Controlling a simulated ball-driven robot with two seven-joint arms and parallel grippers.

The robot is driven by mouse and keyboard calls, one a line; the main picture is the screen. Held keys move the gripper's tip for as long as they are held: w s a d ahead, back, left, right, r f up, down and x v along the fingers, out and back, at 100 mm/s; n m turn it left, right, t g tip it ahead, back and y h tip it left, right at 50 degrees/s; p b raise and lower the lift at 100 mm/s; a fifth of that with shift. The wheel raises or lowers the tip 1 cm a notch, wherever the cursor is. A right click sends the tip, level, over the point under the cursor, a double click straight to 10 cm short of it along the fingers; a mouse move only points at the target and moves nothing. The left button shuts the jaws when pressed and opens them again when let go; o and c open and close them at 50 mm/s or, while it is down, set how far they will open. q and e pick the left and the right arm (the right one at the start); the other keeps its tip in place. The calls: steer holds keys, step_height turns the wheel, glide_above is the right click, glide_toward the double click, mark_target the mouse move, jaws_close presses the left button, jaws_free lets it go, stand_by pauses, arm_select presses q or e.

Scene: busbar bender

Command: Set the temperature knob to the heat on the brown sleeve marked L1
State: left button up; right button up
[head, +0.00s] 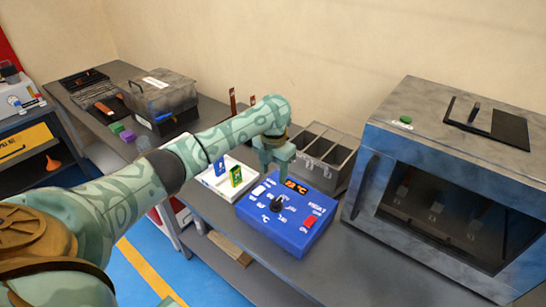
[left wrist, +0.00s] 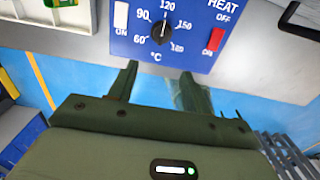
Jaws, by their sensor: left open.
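The blue control box (head: 318,232) stands on the bench in the head view. Its black temperature knob (head: 278,203) also shows in the left wrist view (left wrist: 160,31), inside a dial marked 60 to 180 °C. The knob's pointer appears to face up, near 120. My left gripper (head: 276,172) is over the box. In the left wrist view its fingers (left wrist: 158,88) are open and empty, apart from the knob, in front of the box's lower edge. I cannot make out the brown sleeve marked L1 or its heat. My right gripper is not in view.
A red switch (left wrist: 214,40) by HEAT OFF and a white switch (left wrist: 121,16) flank the knob. A white tray (head: 213,188) with blue and green pieces is left. Grey bins (head: 345,163) stand behind, and an oven (head: 400,130) right.

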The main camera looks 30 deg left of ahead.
arm_select(q)
step_height(320, 180, up, 3)
steer(key=shift+r+p, duration=0.1)
steer(key=shift+p, duration=0.2)
